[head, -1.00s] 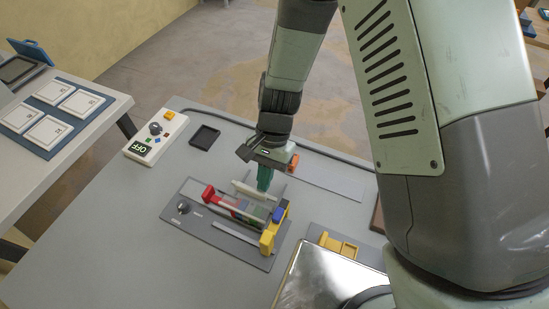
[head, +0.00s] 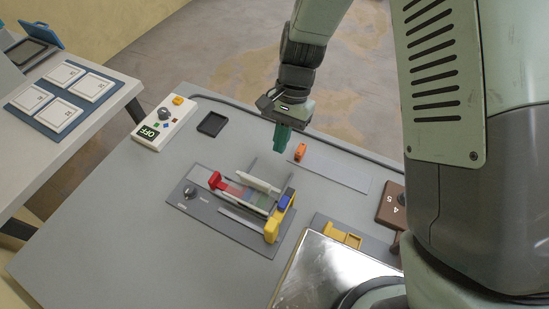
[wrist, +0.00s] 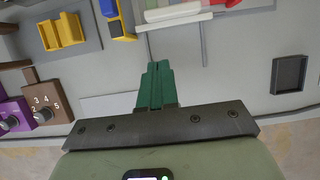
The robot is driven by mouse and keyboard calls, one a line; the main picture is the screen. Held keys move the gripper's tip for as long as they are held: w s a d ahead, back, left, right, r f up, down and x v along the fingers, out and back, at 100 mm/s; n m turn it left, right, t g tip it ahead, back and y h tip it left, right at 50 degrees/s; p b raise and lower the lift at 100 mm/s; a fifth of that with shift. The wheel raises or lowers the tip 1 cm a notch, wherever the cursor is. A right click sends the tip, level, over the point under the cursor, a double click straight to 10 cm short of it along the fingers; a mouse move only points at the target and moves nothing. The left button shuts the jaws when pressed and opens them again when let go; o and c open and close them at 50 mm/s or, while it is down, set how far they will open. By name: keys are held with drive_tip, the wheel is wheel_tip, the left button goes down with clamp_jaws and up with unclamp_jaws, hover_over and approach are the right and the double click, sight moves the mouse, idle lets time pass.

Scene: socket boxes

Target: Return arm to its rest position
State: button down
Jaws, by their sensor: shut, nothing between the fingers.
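My gripper (head: 281,138) hangs above the back part of the grey table, behind the socket fixture. Its green fingers are shut together with nothing between them, and they also show in the wrist view (wrist: 156,86). The fixture (head: 205,208) is a dark plate with a red block (head: 215,180), coloured strips, a white bar (head: 258,180), a blue block (head: 285,202) and a yellow block (head: 271,231). My gripper is apart from all of these.
A white box marked OFF (head: 166,123) and a dark square tray (head: 212,124) stand at the back left. An orange block (head: 300,152) sits by a grey strip. A brown numbered box (head: 391,207), yellow holder (head: 342,236) and shiny plate (head: 325,275) lie to the right.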

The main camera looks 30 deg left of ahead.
drive_tip(key=v, duration=0.5)
drive_tip(key=shift+r, duration=0.1)
drive_tip(key=w+d+r+t+y, duration=0.15)
drive_tip(key=d+r+t, duration=0.25)
drive_tip(key=d+r, duration=1.05)
drive_tip(key=s+d+r+t+h, duration=0.1)
drive_tip(key=s+d+r+t, duration=0.5)
drive_tip(key=s+d+r, duration=0.4)
drive_tip(key=d+r, duration=0.1)
drive_tip(key=d, duration=0.2)
drive_tip(key=shift+s+d+r, duration=0.25)
drive_tip(key=shift+s+r, duration=0.1)
drive_tip(key=shift+r, duration=0.05)
drive_tip(key=shift+h, duration=0.25)
